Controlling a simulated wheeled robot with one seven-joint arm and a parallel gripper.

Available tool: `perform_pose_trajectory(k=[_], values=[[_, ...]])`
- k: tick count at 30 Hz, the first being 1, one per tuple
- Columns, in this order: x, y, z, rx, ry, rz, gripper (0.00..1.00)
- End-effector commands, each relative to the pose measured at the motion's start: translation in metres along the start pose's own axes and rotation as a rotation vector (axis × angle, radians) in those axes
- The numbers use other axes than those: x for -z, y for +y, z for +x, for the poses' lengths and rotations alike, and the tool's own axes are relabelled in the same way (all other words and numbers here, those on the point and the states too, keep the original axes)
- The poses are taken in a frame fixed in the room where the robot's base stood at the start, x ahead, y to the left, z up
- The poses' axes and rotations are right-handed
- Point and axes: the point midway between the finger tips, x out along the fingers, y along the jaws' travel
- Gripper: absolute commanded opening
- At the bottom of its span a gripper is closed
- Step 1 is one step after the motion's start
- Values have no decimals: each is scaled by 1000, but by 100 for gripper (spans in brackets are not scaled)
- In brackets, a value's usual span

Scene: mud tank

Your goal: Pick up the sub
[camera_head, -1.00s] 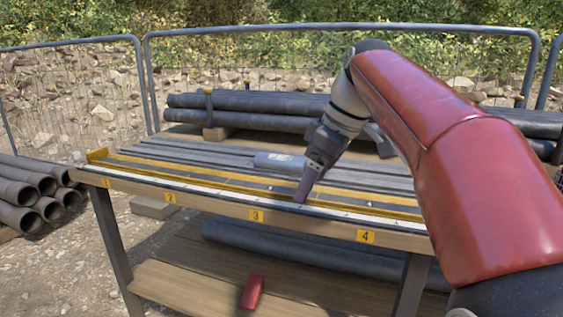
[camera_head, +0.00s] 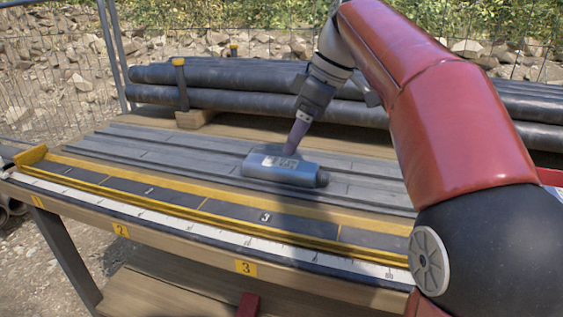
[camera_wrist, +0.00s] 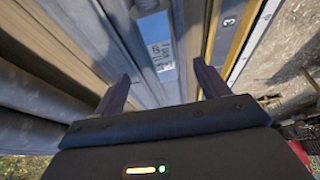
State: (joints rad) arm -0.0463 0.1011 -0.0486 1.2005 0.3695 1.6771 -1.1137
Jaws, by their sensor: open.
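The sub (camera_head: 281,170) is a short blue-grey cylinder with a pale printed label and a darker narrow end at the right. It lies on its side on the grooved grey bench top. In the wrist view the sub (camera_wrist: 157,50) shows between and beyond my two fingers, with its label facing the camera. My gripper (camera_head: 295,146) points down at the sub's upper far side in the head view. In the wrist view my gripper (camera_wrist: 163,88) is open, with one finger on each side of the sub's line. Contact with the sub cannot be told.
The bench (camera_head: 215,262) has a yellow rail (camera_head: 190,211) and a white measuring scale (camera_head: 150,214) along its near edge. Dark pipes (camera_head: 225,80) are stacked behind it, with a yellow-capped post (camera_head: 180,80). The grooved top left of the sub is clear.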

Motion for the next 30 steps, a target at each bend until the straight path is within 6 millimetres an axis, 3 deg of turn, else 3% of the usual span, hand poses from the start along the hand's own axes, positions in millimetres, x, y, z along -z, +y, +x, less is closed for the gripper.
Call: perform_pose_trajectory(k=[15,24,30], values=[[-1,0,68,1,-1,-1,74],[0,0,72,0,0,0,74],[0,0,72,0,0,0,48]])
